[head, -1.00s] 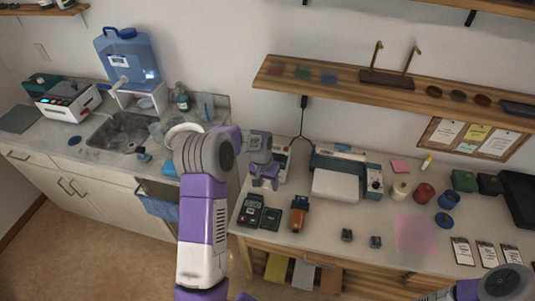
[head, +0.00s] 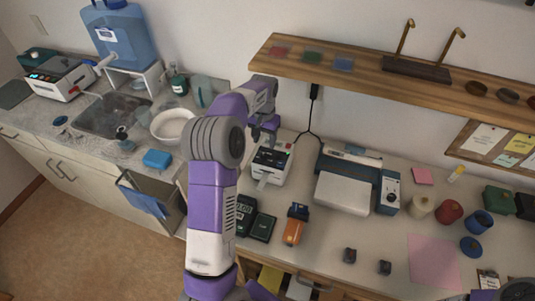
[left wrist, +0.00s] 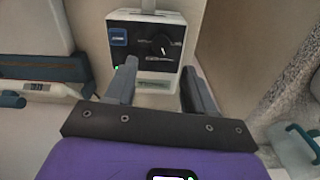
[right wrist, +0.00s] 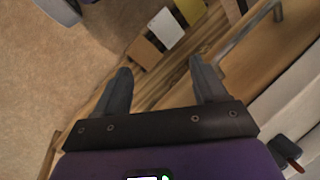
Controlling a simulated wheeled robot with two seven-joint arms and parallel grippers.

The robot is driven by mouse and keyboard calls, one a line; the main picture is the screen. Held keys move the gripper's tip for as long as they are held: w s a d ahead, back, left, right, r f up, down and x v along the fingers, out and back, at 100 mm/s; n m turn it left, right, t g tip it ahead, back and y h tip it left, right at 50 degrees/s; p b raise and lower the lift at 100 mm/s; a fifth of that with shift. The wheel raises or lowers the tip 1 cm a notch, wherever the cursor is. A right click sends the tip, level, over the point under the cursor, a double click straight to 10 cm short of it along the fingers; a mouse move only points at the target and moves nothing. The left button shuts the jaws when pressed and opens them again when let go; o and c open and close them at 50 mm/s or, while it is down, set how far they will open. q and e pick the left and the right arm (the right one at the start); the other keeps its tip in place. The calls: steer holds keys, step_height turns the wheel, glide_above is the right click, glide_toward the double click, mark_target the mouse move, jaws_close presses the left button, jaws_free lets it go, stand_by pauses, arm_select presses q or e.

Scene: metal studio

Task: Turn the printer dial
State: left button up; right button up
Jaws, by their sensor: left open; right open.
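The printer (head: 270,165) is a small white box with a dark top panel and a paper strip at its front, on the worktop. In the left wrist view the printer (left wrist: 172,78) shows a blue patch and a dark round dial (left wrist: 161,45) with a pale mark. My left gripper (head: 264,134) is at the printer's back edge in the head view. In its wrist view the left gripper (left wrist: 158,68) is open and empty, the dial just beyond its fingertips; contact cannot be told. My right gripper (right wrist: 158,74) is open and empty near the worktop's wooden front.
A blue-and-white machine (head: 343,193) stands right of the printer. A dark scale (head: 243,212) and an orange tool (head: 293,231) lie in front. A wooden shelf (head: 370,72) overhangs behind. The sink (head: 108,116) is left.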

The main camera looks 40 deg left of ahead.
mark_target(264, 155)
arm_select(q)
steer(key=f, duration=0.3)
steer(key=f+b, duration=0.1)
steer(key=f, duration=0.3)
steer(key=shift+s, duration=0.2)
steer(key=shift+c, duration=0.3)
steer(key=shift+r, duration=0.1)
jaws_close()
